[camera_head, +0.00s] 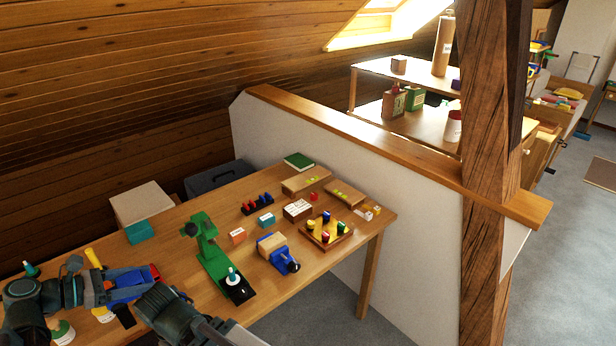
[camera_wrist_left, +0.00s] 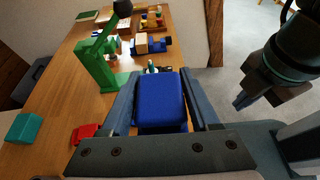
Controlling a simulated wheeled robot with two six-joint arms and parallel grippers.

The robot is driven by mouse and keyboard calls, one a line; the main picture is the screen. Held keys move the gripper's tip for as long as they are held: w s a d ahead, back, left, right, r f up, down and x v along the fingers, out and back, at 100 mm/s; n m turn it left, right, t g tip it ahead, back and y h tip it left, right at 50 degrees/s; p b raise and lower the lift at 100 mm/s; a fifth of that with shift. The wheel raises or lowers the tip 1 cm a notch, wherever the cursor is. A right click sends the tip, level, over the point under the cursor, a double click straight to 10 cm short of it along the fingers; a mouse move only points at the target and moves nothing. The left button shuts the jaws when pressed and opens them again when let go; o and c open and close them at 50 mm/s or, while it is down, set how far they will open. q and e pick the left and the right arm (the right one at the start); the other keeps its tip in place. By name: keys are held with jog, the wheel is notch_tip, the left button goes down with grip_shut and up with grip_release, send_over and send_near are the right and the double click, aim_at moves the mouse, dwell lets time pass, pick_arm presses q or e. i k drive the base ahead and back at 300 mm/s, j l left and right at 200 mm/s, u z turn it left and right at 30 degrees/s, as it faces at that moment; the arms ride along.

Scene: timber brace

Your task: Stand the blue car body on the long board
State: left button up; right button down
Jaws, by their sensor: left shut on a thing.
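My left gripper (camera_head: 138,283) is shut on a blue block, the blue car body (camera_head: 128,293), over the near left part of the table. In the left wrist view the car body (camera_wrist_left: 161,103) sits between both fingers (camera_wrist_left: 160,100). My right gripper (camera_head: 126,314) is close by, just below it in the head view; it also shows at the right of the left wrist view (camera_wrist_left: 242,101), apart from the car body. Its opening is unclear. A wooden board (camera_head: 304,181) with yellow-green marks lies at the table's back; I cannot tell whether it is the long board.
A green press-like stand (camera_head: 209,250) stands right of my grippers. A red piece (camera_wrist_left: 84,133) lies near the left finger. A low wall (camera_head: 330,150) borders the table's back.

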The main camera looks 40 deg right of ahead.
aim_at(306, 176)
jog(key=l+z, duration=0.2)
jog(key=l, duration=0.3)
jog(key=i+l+z, duration=0.2)
jog(key=l, duration=0.3)
jog(key=l+z, duration=0.2)
jog(key=l, duration=0.35)
jog(key=i+l+z, duration=0.25)
jog(key=i+z, duration=0.2)
jog(key=i, duration=0.15)
jog(key=i+l, duration=0.15)
jog(key=l, duration=0.15)
jog(key=i+l, duration=0.1)
jog(key=l, duration=0.2)
